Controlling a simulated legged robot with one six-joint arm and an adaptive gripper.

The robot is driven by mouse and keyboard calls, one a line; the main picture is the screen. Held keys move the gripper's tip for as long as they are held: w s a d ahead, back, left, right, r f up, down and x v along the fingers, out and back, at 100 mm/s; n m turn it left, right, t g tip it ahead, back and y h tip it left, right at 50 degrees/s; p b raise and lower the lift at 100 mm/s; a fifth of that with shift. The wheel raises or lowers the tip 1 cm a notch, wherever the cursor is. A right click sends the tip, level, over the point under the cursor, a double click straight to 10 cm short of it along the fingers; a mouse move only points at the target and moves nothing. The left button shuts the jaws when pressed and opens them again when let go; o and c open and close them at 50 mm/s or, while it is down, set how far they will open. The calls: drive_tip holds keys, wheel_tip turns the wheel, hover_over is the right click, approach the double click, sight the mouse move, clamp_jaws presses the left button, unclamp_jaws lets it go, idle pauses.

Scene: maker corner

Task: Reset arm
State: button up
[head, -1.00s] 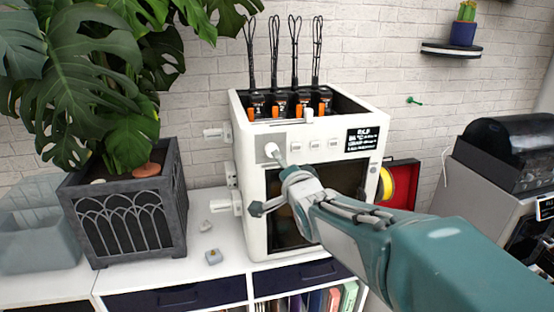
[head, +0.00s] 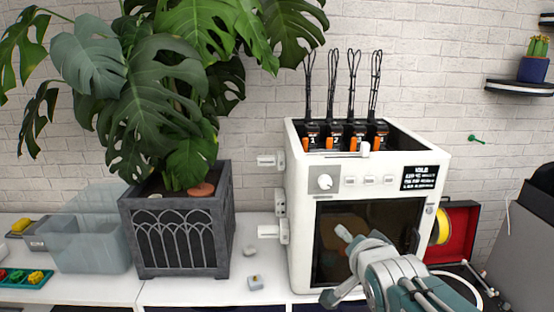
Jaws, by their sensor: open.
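My gripper (head: 338,268) shows at the lower middle right of the head view, in front of the dark door of a white box-shaped machine (head: 300,220). Its two fingers are spread, with nothing seen between them. My arm enters from the bottom right edge. The machine has a round knob (head: 324,182), a row of buttons and a small text display (head: 420,178) on its front. Part of the door's lower right is hidden behind my gripper.
A potted plant in a dark planter (head: 180,240) stands left of the machine, beside a translucent bin (head: 90,245). Small grey pieces (head: 255,283) lie on the white top between planter and machine. A red case with a yellow spool (head: 455,235) stands at right.

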drive_tip(key=s+f+n+g, duration=0.3)
drive_tip(key=s+n+g, duration=0.1)
drive_tip(key=s, duration=0.5)
drive_tip(key=s+a+f+n+g, duration=0.1)
drive_tip(key=s+f+n+g, duration=0.2)
drive_tip(key=s, duration=0.6)
drive_tip(key=shift+s+a+f+n+g, duration=0.15)
drive_tip(key=shift+a+f+n+g, duration=0.2)
drive_tip(key=shift+f+n, duration=0.55)
